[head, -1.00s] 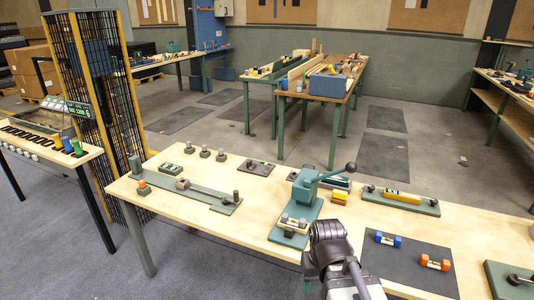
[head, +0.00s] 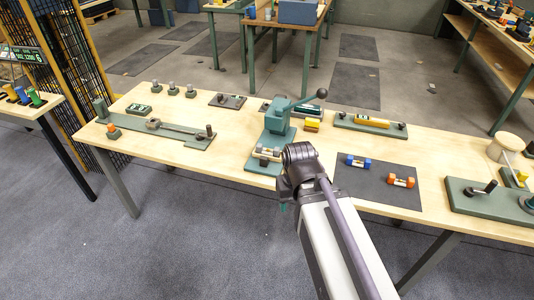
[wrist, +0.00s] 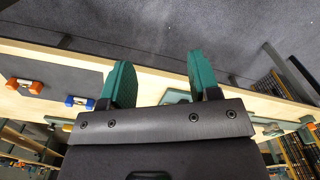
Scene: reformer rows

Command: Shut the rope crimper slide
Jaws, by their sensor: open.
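A teal bench press (head: 279,119) with a black-knobbed lever stands mid-bench and looks like the crimper. A small pale piece with dark ends (head: 268,153) sits on the front of its base. I cannot tell how far its slide is out. My gripper (wrist: 160,78) is open and empty, its two teal fingers apart and pointing down past the bench's front edge. In the head view my wrist hides most of it, just right of the press base. Part of a teal base (wrist: 175,97) shows between the fingers in the wrist view.
A dark mat (head: 378,187) right of my wrist holds a blue-ended piece (head: 358,162) and an orange-ended piece (head: 401,181). A long teal plate fixture (head: 165,130) lies left. A yellow tool on a green plate (head: 370,122) lies behind. Floor in front is clear.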

